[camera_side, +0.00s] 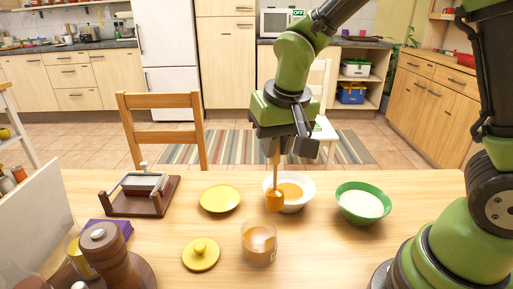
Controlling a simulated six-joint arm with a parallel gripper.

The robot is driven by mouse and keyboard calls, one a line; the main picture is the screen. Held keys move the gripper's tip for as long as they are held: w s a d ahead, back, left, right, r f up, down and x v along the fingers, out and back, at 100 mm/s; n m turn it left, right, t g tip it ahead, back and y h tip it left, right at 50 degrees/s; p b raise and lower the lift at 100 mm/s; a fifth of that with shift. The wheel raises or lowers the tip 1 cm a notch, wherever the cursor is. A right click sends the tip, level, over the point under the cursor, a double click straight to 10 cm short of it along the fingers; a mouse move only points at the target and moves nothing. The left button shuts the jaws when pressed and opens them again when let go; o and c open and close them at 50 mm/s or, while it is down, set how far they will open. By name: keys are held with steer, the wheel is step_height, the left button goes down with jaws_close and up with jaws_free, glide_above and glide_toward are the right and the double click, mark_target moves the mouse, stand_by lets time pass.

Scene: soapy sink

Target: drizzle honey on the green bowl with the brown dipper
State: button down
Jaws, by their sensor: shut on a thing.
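My gripper (275,150) is shut on the brown dipper (275,180), which hangs upright with its orange-brown head (274,201) down. The head appears in front of the left rim of a white bowl (301,206) with orange contents; I cannot tell whether it touches the bowl. The green bowl (348,213), with whitish contents, stands to the right of the dipper. A clear jar (259,247) with amber-brown contents, likely the honey, stands open in front of the dipper.
A yellow lid (201,256) with a knob lies left of the jar. A yellow plate (220,199) is behind it. A dark wooden stand (141,207) and a brown grinder (112,258) are at left. Bare table lies right of the jar.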

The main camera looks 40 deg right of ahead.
steer(key=s+d+f+m+g+h, duration=0.1)
steer(key=s+d+m+g, duration=0.2)
steer(key=d+m, duration=0.6)
steer(key=s+d+f+m+g+h, duration=0.1)
steer(key=s+d+m+g, duration=0.2)
steer(key=s+d+m, duration=0.5)
steer(key=shift+s+d+m, duration=0.2)
steer(key=shift+d+m, duration=0.5)
steer(key=shift+m, duration=2.2)
stand_by(3.3)
